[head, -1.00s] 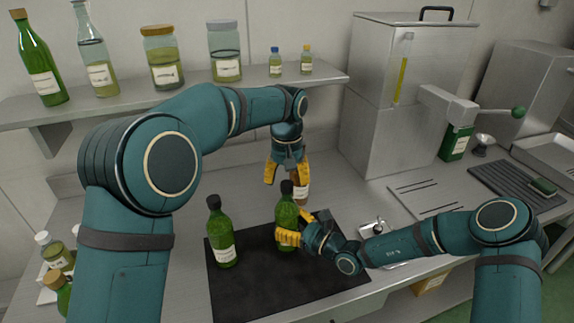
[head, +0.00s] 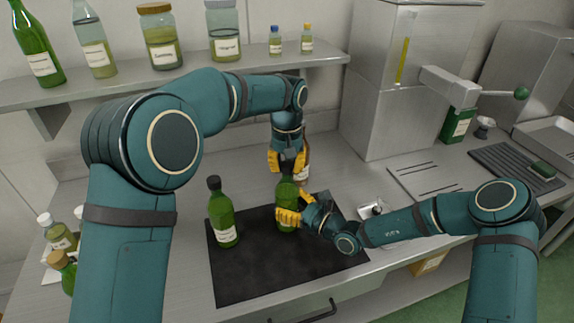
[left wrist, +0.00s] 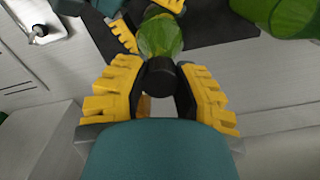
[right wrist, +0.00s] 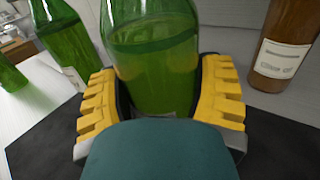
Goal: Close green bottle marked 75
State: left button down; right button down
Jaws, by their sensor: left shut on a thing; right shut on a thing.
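A green bottle (head: 287,190) stands upright on the black mat (head: 255,275). My right gripper (head: 287,216) is shut around its body, which fills the space between the fingers in the right wrist view (right wrist: 155,60). My left gripper (head: 287,163) points down over the bottle's top and is shut on its dark cap (left wrist: 160,76). The cap sits at the bottle's neck; its seating cannot be told. A second green bottle (head: 222,215) with a dark cap stands upright at the mat's left. I cannot read a 75; the held bottle's label is mostly hidden.
A brown bottle (right wrist: 288,40) stands close behind the held bottle. A shelf (head: 130,97) with jars and bottles runs above the counter. A steel machine (head: 395,110) stands at the back right. The mat's front is clear.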

pick_arm(q)
jog(key=shift+m, duration=0.7)
jog(key=c, duration=0.7)
grip_release()
jog(key=shift+c, duration=0.2)
jog(key=shift+r, duration=0.1)
notch_tip(320, 180, up, 12)
pick_arm(e)
grip_release()
